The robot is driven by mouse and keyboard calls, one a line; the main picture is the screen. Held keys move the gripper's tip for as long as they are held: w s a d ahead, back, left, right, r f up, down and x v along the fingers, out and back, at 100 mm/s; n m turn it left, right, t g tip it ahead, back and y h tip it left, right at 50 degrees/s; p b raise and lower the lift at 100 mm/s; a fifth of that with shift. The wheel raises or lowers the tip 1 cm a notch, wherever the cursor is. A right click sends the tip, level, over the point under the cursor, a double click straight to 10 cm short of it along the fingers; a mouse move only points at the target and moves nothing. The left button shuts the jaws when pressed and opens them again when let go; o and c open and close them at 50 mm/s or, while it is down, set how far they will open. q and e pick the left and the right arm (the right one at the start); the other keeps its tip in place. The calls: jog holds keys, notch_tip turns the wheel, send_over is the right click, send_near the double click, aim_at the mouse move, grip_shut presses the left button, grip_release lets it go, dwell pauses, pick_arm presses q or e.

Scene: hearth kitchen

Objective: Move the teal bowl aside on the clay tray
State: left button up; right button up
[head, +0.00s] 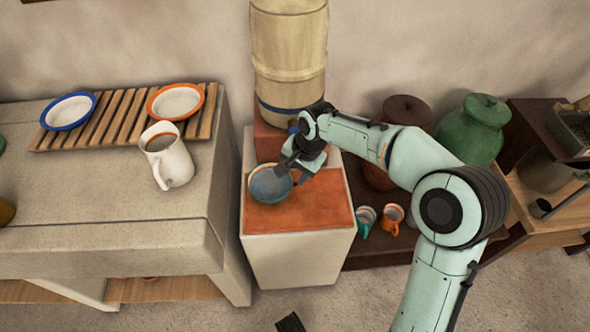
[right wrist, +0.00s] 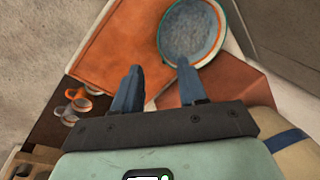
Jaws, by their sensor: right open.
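The teal bowl (head: 270,184), with a speckled grey-blue inside, sits upright at the left edge of the orange clay tray (head: 318,208) on a pale block. It also shows in the right wrist view (right wrist: 192,34), at the top, with the tray (right wrist: 115,45) to its left. My right gripper (head: 288,168) is open and empty at the bowl's right rim. In the right wrist view its fingers (right wrist: 158,70) stand apart. One fingertip is close to the rim; I cannot tell if they touch. A dark piece at the head view's bottom edge may be my left gripper (head: 290,322).
A tall wooden barrel (head: 290,50) stands behind the tray. A counter (head: 110,230) on the left holds a slatted rack (head: 115,112) with two bowls, and a white jug (head: 168,160). Two mugs (head: 392,216) and a green jar (head: 475,125) are on the right.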

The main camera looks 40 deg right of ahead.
aim_at(286, 195)
pick_arm(q)
jog(key=w+a+f+t+b, duration=0.1)
jog(key=w+a+f+b, duration=0.1)
jog(key=w+f+b, duration=0.1)
jog(key=w+f, duration=0.1)
jog(key=w, duration=0.1)
jog(key=shift+w+a+t+y, duration=0.3)
jog(key=shift+a+t+y, duration=0.05)
jog(key=shift+t+y, duration=0.05)
pick_arm(e)
jog(key=x, duration=1.3)
jog(key=shift+w+f, duration=0.1)
jog(key=shift+f, duration=0.1)
grip_shut()
